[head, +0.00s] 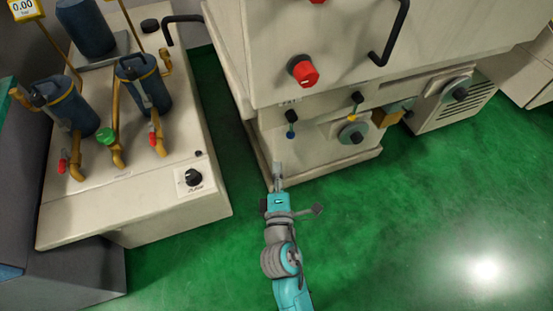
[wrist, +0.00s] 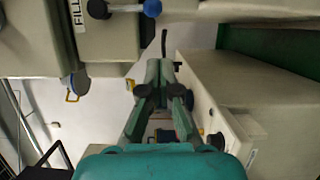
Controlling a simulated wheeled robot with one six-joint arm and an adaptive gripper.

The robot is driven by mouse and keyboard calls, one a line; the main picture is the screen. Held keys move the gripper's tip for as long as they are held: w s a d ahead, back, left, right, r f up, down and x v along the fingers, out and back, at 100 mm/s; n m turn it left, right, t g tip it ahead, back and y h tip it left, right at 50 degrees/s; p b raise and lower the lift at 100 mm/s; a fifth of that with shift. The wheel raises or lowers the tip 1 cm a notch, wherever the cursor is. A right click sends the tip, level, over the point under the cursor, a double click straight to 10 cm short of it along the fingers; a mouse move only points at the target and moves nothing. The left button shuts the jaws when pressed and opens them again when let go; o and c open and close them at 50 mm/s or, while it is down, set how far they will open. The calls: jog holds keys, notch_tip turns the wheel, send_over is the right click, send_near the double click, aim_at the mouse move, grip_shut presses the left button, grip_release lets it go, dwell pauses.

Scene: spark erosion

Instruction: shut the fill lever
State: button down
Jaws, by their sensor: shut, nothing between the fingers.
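The fill lever has a dark hub and a blue knob (head: 291,133) hanging below it on the front of the cream machine. In the wrist view the blue knob (wrist: 152,8) is at the top edge, on a short rod from a black hub, near a panel marked FILL (wrist: 75,14). My gripper (head: 277,168) is shut and empty, low in front of the machine, below and left of the knob in the head view. In the wrist view the fingertips (wrist: 160,68) are below the knob in the picture, with a visible gap.
A cream cabinet (head: 135,190) with blue canisters and brass pipes stands at left. Green floor (head: 370,230) is clear in front.

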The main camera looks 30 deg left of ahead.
jog(key=v, duration=0.5)
jog(key=shift+s+d, duration=0.15)
jog(key=shift+s, duration=0.1)
dwell(0.3)
jog(key=s+d+f+m+h, duration=0.1)
jog(key=s+d+f+m, duration=0.15)
jog(key=d, duration=0.45)
jog(key=s+d+f+m+g+h, duration=0.1)
jog(key=s+d+f+m, duration=0.1)
jog(key=s+d+m, duration=0.35)
jog(key=s+d+f+m+h, duration=0.1)
jog(key=s+d+f, duration=0.1)
jog(key=d, duration=0.7)
jog(key=s+d+r+m+h, duration=0.3)
jog(key=s+d+r+m, duration=0.1)
jog(key=s+d+m, duration=0.2)
jog(key=s+d+r+m+h, duration=0.3)
jog(key=s+d+r+m, duration=0.1)
jog(key=s+d+m, duration=0.3)
jog(key=s+m, duration=0.2)
jog(key=s, duration=0.1)
jog(key=shift+s+m, duration=0.3)
jog(key=shift+s, duration=0.05)
jog(key=shift+r, duration=0.1)
